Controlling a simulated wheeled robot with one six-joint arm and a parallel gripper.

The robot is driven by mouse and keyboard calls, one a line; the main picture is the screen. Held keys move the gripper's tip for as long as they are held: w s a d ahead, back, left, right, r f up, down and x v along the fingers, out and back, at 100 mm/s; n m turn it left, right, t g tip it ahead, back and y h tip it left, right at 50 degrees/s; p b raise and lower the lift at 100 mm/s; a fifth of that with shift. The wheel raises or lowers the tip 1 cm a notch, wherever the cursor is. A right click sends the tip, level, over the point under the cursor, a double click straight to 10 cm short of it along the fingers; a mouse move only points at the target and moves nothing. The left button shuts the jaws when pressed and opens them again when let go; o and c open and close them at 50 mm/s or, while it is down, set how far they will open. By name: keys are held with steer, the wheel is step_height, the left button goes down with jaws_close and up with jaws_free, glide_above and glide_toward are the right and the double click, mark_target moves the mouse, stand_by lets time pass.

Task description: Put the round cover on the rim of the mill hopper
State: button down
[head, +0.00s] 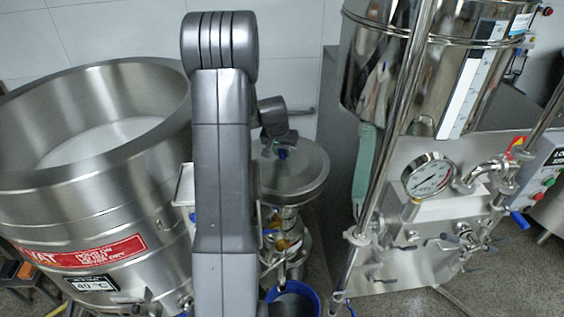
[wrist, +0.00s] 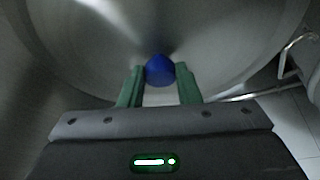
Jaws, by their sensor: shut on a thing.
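The round cover (head: 305,172) is a shiny steel disc with a blue knob in its middle. My gripper (head: 282,153) is shut on that knob from above. In the wrist view the green fingertips of my gripper (wrist: 160,74) pinch the blue knob (wrist: 160,69), and the steel cover (wrist: 225,50) fills much of the picture. The mill (head: 290,222) stands directly below the cover in the head view. The cover hides the hopper rim, so I cannot tell whether they touch. My arm hides part of the cover's left side.
A large open steel vat (head: 95,190) stands close on the left. A tall steel tank (head: 390,70) and a machine with a pressure gauge (head: 428,178) stand on the right. A blue bucket (head: 310,293) is on the floor below the mill.

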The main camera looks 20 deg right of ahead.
mark_target(282, 158)
step_height(282, 158, down, 4)
steer(key=shift+f, duration=0.1)
steer(key=c, duration=1.1)
jaws_free()
steer(key=shift+o, duration=0.2)
steer(key=v, duration=1.2)
steer(key=shift+f, duration=0.1)
